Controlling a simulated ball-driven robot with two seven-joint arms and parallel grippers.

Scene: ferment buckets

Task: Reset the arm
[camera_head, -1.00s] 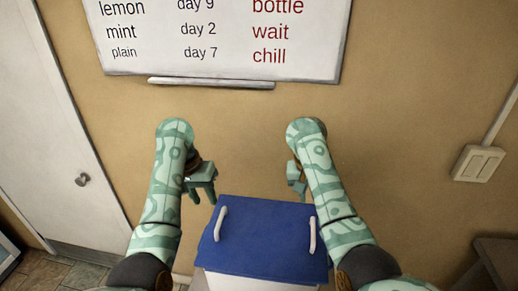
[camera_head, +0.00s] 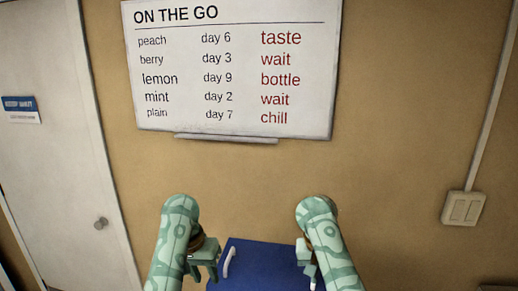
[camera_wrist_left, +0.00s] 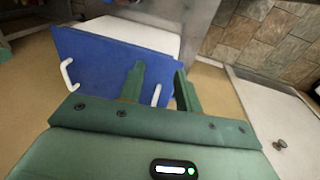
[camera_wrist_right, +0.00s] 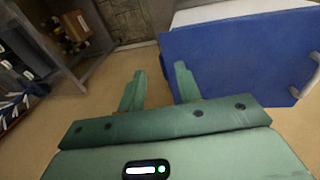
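My left gripper (camera_head: 204,272) is at the left of the blue lid (camera_head: 262,263), near its left white handle (camera_head: 229,262). In the left wrist view (camera_wrist_left: 159,80) its two fingers are apart with nothing held between them; a white handle (camera_wrist_left: 156,95) shows behind the gap. My right gripper (camera_head: 307,266) is at the lid's right edge in the head view. In the right wrist view (camera_wrist_right: 158,72) its fingers are also apart and empty, with the blue lid to the right of them. Both forearms hide parts of the lower head view.
The lid lies on a white container (camera_wrist_left: 135,33). A whiteboard (camera_head: 234,70) hangs on the tan wall, with a door (camera_head: 60,150) to the left and a switch plate (camera_head: 464,208) to the right. A shelf with bottles (camera_wrist_right: 65,35) shows in the right wrist view.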

